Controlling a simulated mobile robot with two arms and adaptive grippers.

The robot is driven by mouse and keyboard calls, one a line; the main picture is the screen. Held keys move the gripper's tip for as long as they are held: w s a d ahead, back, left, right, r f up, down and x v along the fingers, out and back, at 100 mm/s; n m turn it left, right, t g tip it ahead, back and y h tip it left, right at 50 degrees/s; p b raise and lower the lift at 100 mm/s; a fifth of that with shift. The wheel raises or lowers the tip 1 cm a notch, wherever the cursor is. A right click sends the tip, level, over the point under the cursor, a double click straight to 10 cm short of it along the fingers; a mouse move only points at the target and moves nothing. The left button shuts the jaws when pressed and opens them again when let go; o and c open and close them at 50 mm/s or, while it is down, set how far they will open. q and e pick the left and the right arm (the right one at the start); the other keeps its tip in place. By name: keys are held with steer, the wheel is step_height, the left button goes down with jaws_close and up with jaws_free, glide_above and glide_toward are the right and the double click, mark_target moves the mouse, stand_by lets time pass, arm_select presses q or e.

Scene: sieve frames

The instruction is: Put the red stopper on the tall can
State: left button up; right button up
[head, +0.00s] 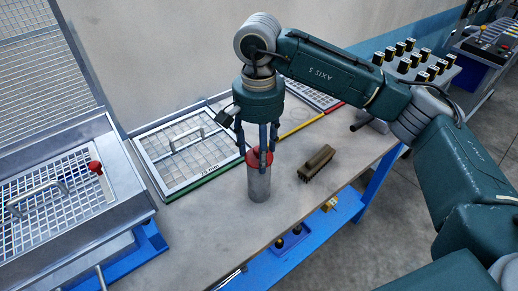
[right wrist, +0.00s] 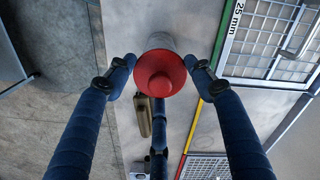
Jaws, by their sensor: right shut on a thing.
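The tall can (head: 259,186) is a grey metal cylinder standing upright on the bench. The red stopper (head: 252,160) is at the can's top in the head view; I cannot tell whether it touches the can or is fully seated. My right gripper (head: 257,155) points down from above, its fingers shut around the stopper. In the right wrist view the stopper (right wrist: 160,75) shows its round knob between the fingertips, with part of the can (right wrist: 154,42) behind it. My left gripper is not in view.
A brown brush (head: 316,163) lies right of the can. Framed sieves (head: 180,150) lie behind and left. A metal box with a grid and a red knob (head: 96,168) stands at the left. A rack of black-topped bottles (head: 410,70) stands back right. The bench front is clear.

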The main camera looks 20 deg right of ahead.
steer(key=o, duration=1.1)
step_height(320, 180, up, 12)
steer(key=shift+r, duration=0.1)
